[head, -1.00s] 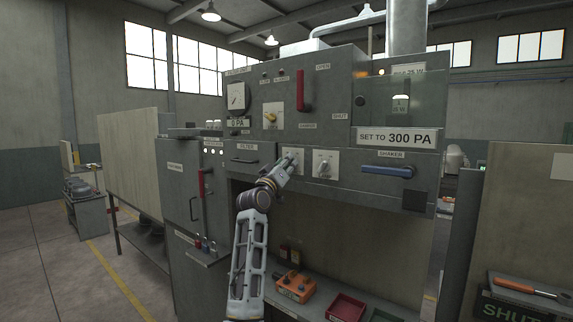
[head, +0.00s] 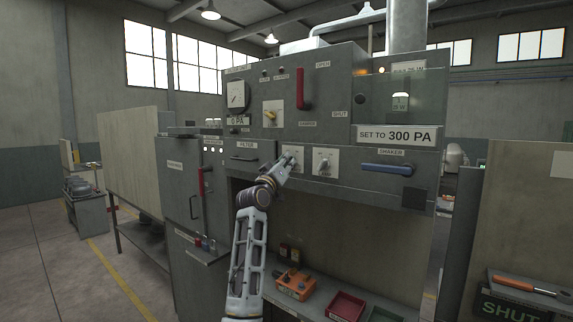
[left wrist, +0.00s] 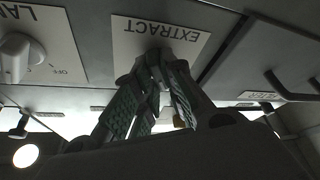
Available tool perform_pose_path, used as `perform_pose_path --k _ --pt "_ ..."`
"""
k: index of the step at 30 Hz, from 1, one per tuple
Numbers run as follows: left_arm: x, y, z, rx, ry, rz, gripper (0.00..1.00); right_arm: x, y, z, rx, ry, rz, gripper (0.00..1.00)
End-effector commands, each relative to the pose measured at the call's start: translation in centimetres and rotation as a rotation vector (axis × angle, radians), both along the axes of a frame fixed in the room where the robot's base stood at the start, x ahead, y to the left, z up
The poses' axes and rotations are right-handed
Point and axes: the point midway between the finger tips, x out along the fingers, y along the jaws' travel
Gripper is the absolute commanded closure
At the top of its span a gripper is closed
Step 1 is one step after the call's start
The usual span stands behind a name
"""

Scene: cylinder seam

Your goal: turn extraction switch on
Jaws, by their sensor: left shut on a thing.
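The extraction switch sits on a white plate marked EXTRACT (left wrist: 150,38), seen upside down in the left wrist view; the same plate (head: 297,150) shows on the grey cabinet front in the head view. My left gripper (head: 285,160) is at this plate, its ribbed fingers (left wrist: 162,62) shut on the switch knob. The fingers hide most of the knob, so I cannot read its position. My right gripper is in neither view.
A second white plate with a knob (head: 324,164), marked LAMP, is just to the right. A blue shaker handle (head: 388,169), a red lever (head: 301,90) and a yellow knob (head: 271,115) are nearby. An orange control box (head: 295,285) and red tray (head: 346,306) lie below.

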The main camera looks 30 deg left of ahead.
Motion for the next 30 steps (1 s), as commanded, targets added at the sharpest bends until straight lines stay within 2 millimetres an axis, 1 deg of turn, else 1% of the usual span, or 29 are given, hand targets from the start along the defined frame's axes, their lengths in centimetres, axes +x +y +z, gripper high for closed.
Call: perform_pose_path --k 11,19,30 --pt "0.0 0.1 -0.2 0.093 -0.008 0.001 1.0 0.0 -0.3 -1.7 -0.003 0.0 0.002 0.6" --pt "-0.1 0.1 -0.2 0.2 -0.016 0.002 1.0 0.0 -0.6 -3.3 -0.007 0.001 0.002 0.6" --pt "0.0 0.1 -0.2 0.353 -0.027 0.003 1.0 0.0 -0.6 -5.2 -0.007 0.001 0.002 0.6"
